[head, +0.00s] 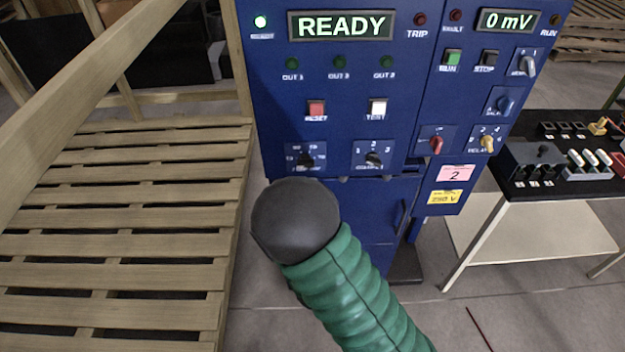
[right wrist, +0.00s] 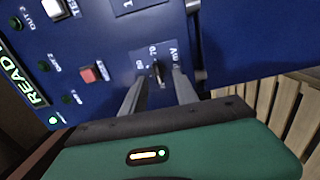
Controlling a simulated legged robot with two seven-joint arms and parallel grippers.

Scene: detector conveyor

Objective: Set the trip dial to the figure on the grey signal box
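The likely trip dial is a black knob (head: 305,160) on a small plate at the lower left of the blue panel in the head view. In the right wrist view, the knob (right wrist: 158,72) sits on a plate marked mV, with small figures around it that are hard to read. My right gripper (right wrist: 161,76) is open, with one finger on each side of the knob; contact cannot be told. In the head view, my dark wrist and green arm hide the fingers. A grey box (head: 530,158) stands on the black table; its figure is not readable. My left gripper is out of view.
The panel (head: 340,75) shows READY and 0 mV. A second black dial (head: 373,158), a red knob (head: 436,145) and a yellow knob (head: 487,143) sit to the right. A pink card (head: 455,173) reads 2. A wooden pallet-like rack (head: 120,235) stands at left.

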